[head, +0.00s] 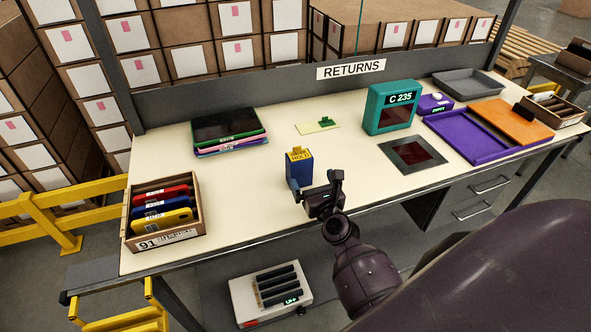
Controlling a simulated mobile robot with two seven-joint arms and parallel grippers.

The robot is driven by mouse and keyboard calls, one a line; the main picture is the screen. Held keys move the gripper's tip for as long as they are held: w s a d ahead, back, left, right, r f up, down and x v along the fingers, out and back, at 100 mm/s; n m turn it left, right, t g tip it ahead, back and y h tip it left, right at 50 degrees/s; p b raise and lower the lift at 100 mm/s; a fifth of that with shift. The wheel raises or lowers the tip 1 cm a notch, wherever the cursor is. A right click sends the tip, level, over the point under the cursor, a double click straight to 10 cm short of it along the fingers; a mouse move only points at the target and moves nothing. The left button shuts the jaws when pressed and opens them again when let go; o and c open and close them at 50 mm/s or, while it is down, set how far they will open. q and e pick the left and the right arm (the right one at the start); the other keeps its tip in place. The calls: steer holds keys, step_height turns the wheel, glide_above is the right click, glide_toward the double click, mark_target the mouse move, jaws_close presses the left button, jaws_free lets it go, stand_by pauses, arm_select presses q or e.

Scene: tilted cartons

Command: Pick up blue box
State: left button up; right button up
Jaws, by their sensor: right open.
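A small blue box (300,170) with a yellow label on top stands upright on the cream workbench (240,190), near the middle of its front half. My right gripper (315,190) is open just in front of the blue box, at its lower right. One finger overlaps the box's lower edge in the picture, and I cannot tell whether it touches. Nothing shows between the fingers. My left gripper is not in view.
A wooden crate (131,231) of coloured cases stands front left. Stacked tablets (228,127), a green C 235 device (377,117), a dark plate (412,166) and a purple tray (450,140) are around. The bench is clear left of the box.

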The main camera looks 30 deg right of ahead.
mark_target(298, 159)
steer(key=x, duration=1)
steer(key=shift+w+a+f, duration=0.2)
steer(key=shift+w+f, duration=0.05)
steer(key=shift+w, duration=0.15)
steer(key=c, duration=1.1)
